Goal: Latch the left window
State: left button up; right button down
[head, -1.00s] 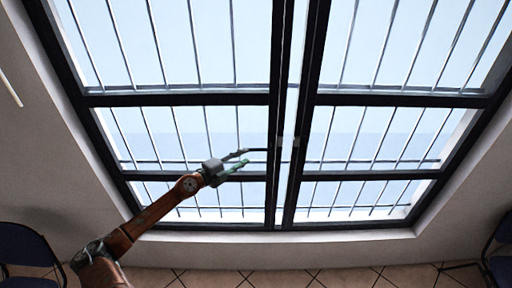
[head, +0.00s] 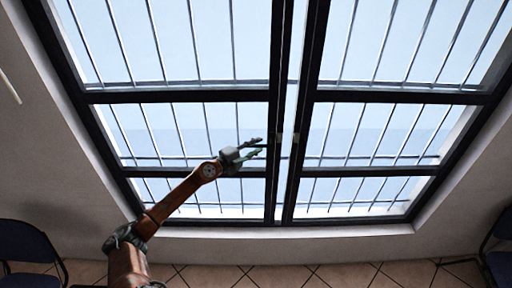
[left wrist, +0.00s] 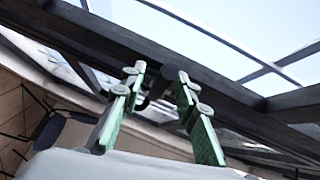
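The left window (head: 277,60) is a dark-framed leaf on the left half of the opening. A narrow bright strip shows between it and the right window (head: 312,60). Small grey fittings (head: 296,138) sit at the middle stiles. My left gripper (head: 257,147) is open, its fingers pointing right toward the left window's inner stile. In the left wrist view the open fingers (left wrist: 161,74) flank a dark rounded piece (left wrist: 172,73) in front of the dark frame; I cannot tell whether they touch it. My right gripper is not in view.
Thin vertical bars (head: 193,50) stand behind the glass. A pale wall and sill (head: 330,240) surround the window. Dark chairs stand at the lower left (head: 28,245) and lower right (head: 500,258). The tiled floor (head: 300,275) is clear between them.

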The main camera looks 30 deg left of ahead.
pick_arm(q)
grip_shut()
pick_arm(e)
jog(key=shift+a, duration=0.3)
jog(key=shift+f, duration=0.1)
